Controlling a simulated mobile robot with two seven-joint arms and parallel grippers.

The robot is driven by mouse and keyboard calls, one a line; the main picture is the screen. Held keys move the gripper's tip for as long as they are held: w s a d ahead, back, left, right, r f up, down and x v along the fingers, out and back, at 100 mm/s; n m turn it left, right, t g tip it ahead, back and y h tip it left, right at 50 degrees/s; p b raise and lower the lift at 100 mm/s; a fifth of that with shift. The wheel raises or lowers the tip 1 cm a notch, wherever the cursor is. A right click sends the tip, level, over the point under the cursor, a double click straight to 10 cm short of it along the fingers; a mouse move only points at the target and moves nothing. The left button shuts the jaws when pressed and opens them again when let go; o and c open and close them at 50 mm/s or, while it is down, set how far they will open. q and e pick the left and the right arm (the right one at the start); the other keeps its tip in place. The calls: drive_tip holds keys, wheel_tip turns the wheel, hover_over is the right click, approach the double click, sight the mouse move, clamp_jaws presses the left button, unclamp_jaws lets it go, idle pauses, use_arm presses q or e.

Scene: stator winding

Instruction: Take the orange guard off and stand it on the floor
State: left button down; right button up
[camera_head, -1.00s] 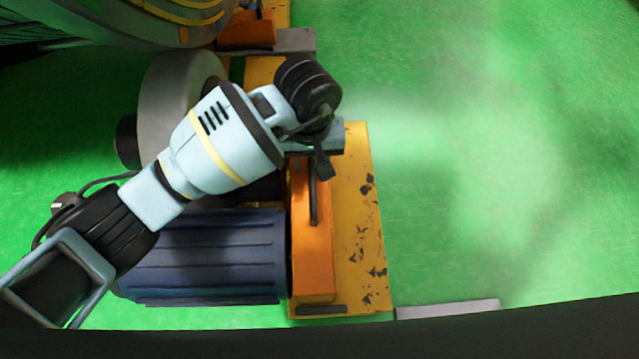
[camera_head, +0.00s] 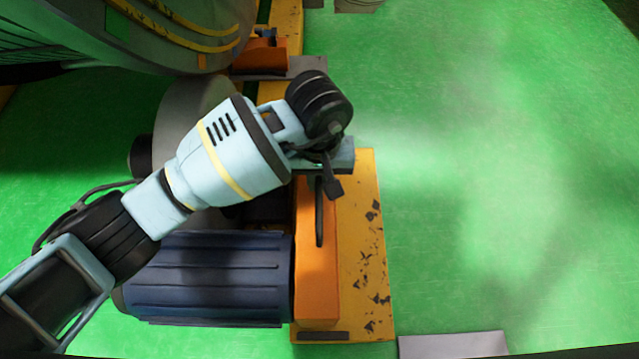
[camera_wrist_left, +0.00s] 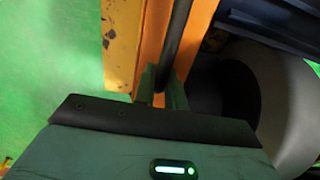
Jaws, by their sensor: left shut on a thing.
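The orange guard (camera_head: 316,275) stands along the yellow base, between the dark blue motor (camera_head: 210,285) and the base's worn right strip. A black bar handle (camera_head: 320,225) runs along its face. My left gripper (camera_head: 316,180) is at the far end of that handle, partly hidden under my wrist in the head view. In the left wrist view the two fingers (camera_wrist_left: 163,92) are shut around the black handle (camera_wrist_left: 175,45), with the orange guard (camera_wrist_left: 153,35) right behind it. The guard appears seated against the base. My right gripper is not in view.
The yellow base (camera_head: 362,250) has chipped paint. A grey wheel-like part (camera_head: 180,110) and a large round machine (camera_head: 170,40) lie to the left and back. A grey plate (camera_head: 453,345) lies at the front. The green floor (camera_head: 510,200) to the right is open.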

use_arm(q)
wheel_tip(320, 180, up, 26)
drive_tip(key=p, duration=0.6)
drive_tip(key=shift+f, duration=0.25)
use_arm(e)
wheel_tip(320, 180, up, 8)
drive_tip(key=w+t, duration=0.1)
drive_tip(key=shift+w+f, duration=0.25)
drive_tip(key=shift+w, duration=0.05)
